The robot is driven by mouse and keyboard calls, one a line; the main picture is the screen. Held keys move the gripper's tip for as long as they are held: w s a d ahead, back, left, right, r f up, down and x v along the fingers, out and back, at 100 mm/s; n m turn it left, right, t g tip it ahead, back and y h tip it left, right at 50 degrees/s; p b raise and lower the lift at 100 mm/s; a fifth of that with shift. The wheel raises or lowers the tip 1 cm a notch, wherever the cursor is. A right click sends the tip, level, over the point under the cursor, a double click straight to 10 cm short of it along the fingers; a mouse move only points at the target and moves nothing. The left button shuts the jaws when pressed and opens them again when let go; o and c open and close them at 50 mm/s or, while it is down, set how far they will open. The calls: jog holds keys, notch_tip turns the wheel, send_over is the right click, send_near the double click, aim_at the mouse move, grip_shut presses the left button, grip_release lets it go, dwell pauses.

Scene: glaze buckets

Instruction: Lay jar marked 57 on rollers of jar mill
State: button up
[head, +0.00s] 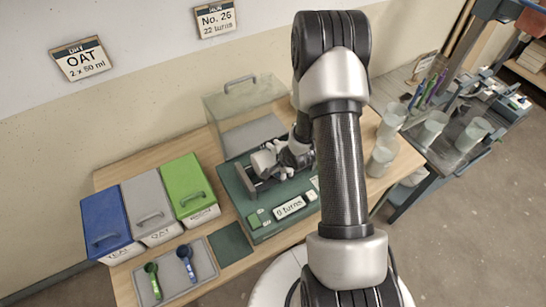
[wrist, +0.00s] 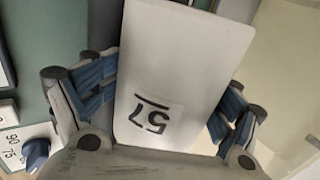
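The jar marked 57 (wrist: 183,75) is pale and smooth. In the wrist view it lies between the fingers of my gripper (wrist: 160,110), its label upside down, tilted slightly. The blue finger pads meet its two sides, so the gripper appears shut on it. In the head view the jar (head: 263,161) is a small pale shape in my gripper (head: 274,157), lying over the green jar mill (head: 241,203) near its dark rollers. My arm and gripper hide part of it. I cannot tell whether the jar touches the rollers. The mill's display reads 0 turns.
A clear cover (head: 243,97) stands open behind the mill. Blue (head: 107,216), grey (head: 148,200) and green (head: 187,183) lidded bins stand left. A tray (head: 203,262) with two scoops lies in front of them. Several pale jars (head: 431,130) stand right. Wall cards read OAT and No. 26, 22 turns.

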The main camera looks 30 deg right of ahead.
jog(key=o, duration=0.3)
jog(key=shift+w, duration=0.15)
jog(key=shift+r, duration=0.1)
jog(key=shift+s+r, duration=0.2)
jog(key=shift+r, duration=0.1)
jog(key=v, duration=1.1)
jog(key=shift+r, duration=0.2)
